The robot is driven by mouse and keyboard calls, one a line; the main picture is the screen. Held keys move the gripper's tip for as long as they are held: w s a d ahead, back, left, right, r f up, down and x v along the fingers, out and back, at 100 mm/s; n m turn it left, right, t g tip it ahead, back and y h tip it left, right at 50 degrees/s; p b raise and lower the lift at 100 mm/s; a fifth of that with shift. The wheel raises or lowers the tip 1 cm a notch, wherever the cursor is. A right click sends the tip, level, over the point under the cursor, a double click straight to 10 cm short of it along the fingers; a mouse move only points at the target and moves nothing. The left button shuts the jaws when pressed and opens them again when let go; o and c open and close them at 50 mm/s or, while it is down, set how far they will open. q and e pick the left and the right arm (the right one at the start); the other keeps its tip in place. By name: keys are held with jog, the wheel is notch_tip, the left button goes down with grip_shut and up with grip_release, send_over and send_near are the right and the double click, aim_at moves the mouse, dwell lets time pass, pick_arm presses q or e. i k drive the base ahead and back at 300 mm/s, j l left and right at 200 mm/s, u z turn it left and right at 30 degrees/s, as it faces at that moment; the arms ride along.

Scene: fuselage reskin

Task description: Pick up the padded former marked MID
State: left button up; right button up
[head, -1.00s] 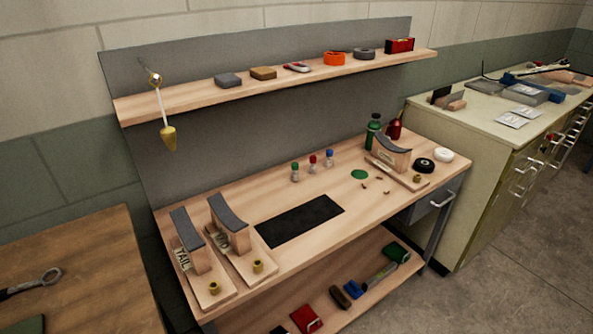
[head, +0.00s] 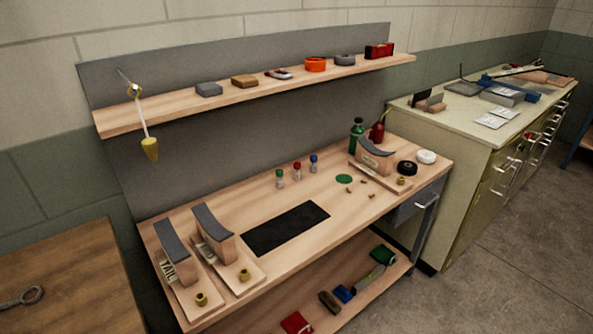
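Three padded formers stand on the wooden bench, each a light wood block on a board with a curved grey pad on top. The left one (head: 173,243) carries a label reading TAIL. The middle one (head: 213,232) stands close beside it; its label is mostly hidden and I cannot read it. The third one (head: 375,158) stands at the bench's back right, its marking too small to read. I cannot tell by reading which is marked MID. Neither of my grippers is in view.
The bench (head: 310,247) has a black mat (head: 286,228) in its middle. Small bottles (head: 297,172) stand behind it. A green bottle (head: 356,136) and black tape roll (head: 407,167) are near the right former. A shelf (head: 240,98) hangs above. A brown table (head: 70,275) is at left.

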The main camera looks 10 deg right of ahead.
aim_at(217, 245)
jog(key=k+l+u, duration=0.1)
jog(key=l+u, duration=0.15)
jog(key=u, duration=0.25)
jog(key=k+l+u, duration=0.15)
jog(key=u, duration=0.3)
jog(key=k+l+u, duration=0.1)
jog(key=u, duration=0.4)
jog(key=k, duration=0.1)
